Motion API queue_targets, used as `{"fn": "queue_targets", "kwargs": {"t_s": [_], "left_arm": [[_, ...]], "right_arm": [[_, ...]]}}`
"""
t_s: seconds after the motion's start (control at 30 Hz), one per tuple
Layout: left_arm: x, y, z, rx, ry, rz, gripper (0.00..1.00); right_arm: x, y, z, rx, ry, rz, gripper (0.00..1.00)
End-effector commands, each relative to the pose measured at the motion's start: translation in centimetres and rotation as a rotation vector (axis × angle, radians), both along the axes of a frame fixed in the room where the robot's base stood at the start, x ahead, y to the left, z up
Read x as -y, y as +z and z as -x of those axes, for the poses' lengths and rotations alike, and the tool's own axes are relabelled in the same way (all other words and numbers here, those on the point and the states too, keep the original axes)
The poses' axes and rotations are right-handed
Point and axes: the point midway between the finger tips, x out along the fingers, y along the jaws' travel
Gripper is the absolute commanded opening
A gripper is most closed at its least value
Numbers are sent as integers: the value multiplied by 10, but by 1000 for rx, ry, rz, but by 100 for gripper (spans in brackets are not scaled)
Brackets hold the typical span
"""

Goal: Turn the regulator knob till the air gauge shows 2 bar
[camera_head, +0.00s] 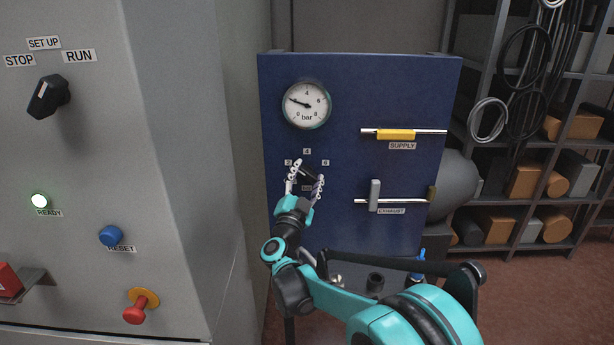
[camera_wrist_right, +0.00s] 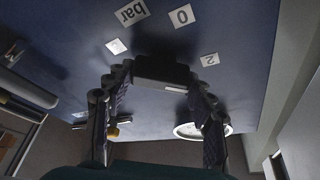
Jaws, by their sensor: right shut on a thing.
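The blue panel (camera_head: 345,115) carries a round white air gauge (camera_head: 305,104) marked in bar. Its needle points left and slightly up, about where the 2 mark sits; the digit there is hard to read. Below the gauge, the dark regulator knob (camera_head: 308,170) sits among small number labels. My right gripper (camera_head: 307,175) has its fingers on either side of the knob and is shut on it. In the right wrist view the dark knob (camera_wrist_right: 162,68) lies between the fingers, and the gauge (camera_wrist_right: 190,130) is partly hidden by a finger. My left gripper is not in view.
Right of the knob are the yellow SUPPLY handle (camera_head: 396,135) and the grey EXHAUST lever (camera_head: 374,195). A grey cabinet (camera_head: 170,100) with a switch, lamp and buttons stands close on the left. Shelves (camera_head: 490,170) with boxes and hoses stand at the right.

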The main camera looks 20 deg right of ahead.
Motion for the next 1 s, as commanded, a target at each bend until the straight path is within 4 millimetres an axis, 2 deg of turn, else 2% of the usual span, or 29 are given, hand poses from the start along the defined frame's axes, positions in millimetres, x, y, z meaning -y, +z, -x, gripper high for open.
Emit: {"fn": "queue_targets", "kwargs": {"t_s": [0.23, 0.27, 0.3, 0.33, 0.73, 0.87, 1.0], "left_arm": [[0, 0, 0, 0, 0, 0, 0], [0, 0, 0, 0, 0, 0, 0], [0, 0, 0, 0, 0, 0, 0], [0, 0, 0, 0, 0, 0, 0], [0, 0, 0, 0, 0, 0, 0], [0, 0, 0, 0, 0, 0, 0], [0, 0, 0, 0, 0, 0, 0]], "right_arm": [[0, 0, 0, 0, 0, 1, 25], [0, 0, 0, 0, 0, 1, 62], [0, 0, 0, 0, 0, 1, 72], [0, 0, 0, 0, 0, 1, 75], [-4, -2, 6, 0, 2, 1, 75], [-15, -9, 24, -1, 3, 1, 75], [-31, -18, 50, 0, 4, 0, 75]]}}
